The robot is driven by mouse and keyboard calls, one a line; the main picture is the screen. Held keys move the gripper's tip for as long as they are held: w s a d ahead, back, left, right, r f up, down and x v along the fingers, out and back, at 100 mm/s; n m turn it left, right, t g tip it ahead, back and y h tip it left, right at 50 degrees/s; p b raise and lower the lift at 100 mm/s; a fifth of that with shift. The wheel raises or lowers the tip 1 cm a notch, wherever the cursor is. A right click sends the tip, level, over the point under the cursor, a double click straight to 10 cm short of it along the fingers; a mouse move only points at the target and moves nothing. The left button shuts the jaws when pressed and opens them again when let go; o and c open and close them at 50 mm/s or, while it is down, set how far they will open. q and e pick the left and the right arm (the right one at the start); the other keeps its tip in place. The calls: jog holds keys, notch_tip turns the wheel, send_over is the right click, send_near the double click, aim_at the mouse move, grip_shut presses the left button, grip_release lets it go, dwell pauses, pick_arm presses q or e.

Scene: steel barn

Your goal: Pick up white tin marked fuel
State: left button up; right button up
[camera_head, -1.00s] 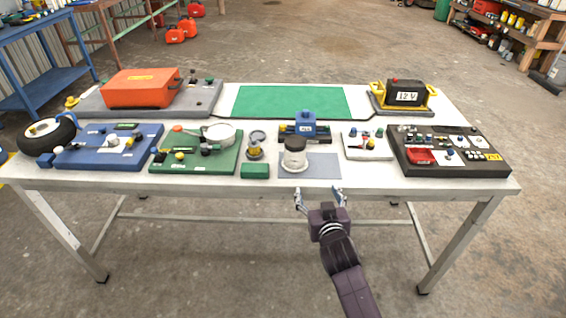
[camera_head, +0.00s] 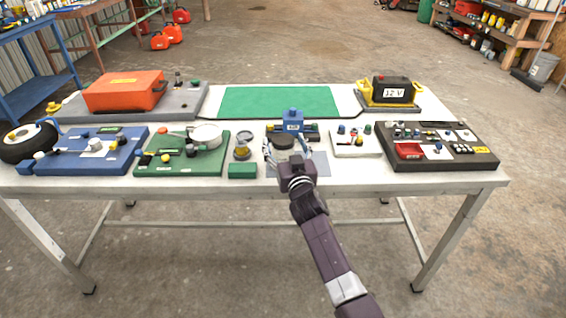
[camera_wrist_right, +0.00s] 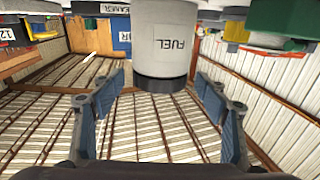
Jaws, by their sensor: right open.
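The white tin (camera_head: 284,143) has a dark top and stands on a grey-blue mat (camera_head: 319,165) near the table's front edge. My right gripper (camera_head: 288,158) is open in front of it, with fingers towards its left and right sides; it hides much of the tin's body. In the right wrist view the picture is upside down, and the tin (camera_wrist_right: 163,45) shows the word FUEL. It lies ahead between the open fingers of the right gripper (camera_wrist_right: 160,95), with visible space on both sides. My left gripper is not in view.
A blue block on a dark stand (camera_head: 292,122) is just behind the tin. A green block (camera_head: 242,171) and a small jar (camera_head: 242,150) are left of it; a white board (camera_head: 356,143) is right. The green mat (camera_head: 275,101) at the back is bare.

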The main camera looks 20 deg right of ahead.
jog(key=shift+w+f, duration=0.15)
jog(key=shift+w, duration=0.8)
jog(key=shift+s, duration=0.1)
jog(key=shift+c, duration=1.4)
grip_shut()
jog(key=shift+r, duration=0.2)
